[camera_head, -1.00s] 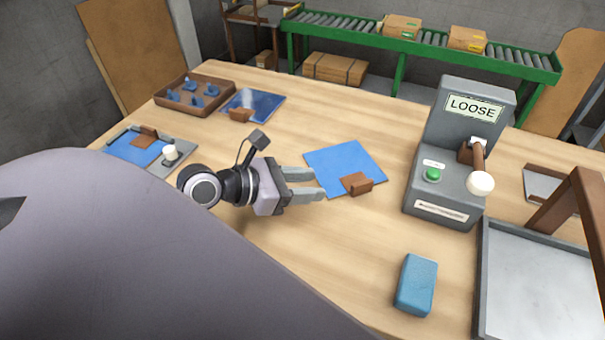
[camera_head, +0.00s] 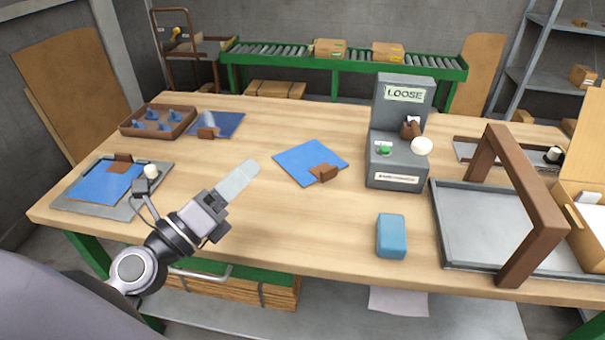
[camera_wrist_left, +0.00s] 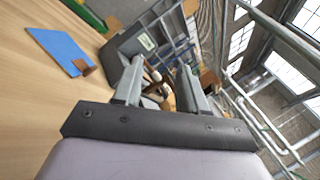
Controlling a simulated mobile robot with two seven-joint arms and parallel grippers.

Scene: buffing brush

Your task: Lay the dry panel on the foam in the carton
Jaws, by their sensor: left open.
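Three blue panels with brown grips are on the table: a middle one (camera_head: 303,158), one on a grey plate (camera_head: 62,207) at the left (camera_head: 100,185), and one at the back left (camera_head: 230,124) with a pale patch. I cannot tell which is dry. The carton (camera_head: 577,190) stands open at the right edge, partly cut off; a pale piece (camera_head: 588,216) shows inside, perhaps foam. My left gripper (camera_head: 246,174) is open and empty, left of the middle panel and apart from it. In the left wrist view the fingers (camera_wrist_left: 160,88) are apart and the middle panel (camera_wrist_left: 60,47) lies left.
A grey machine reading LOOSE (camera_head: 398,160) stands right of the middle panel. A blue block (camera_head: 391,236) lies near the front edge. A brown arch (camera_head: 535,225) rises over a grey tray (camera_head: 450,225) before the carton. A brown tray (camera_head: 132,127) holds blue pieces.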

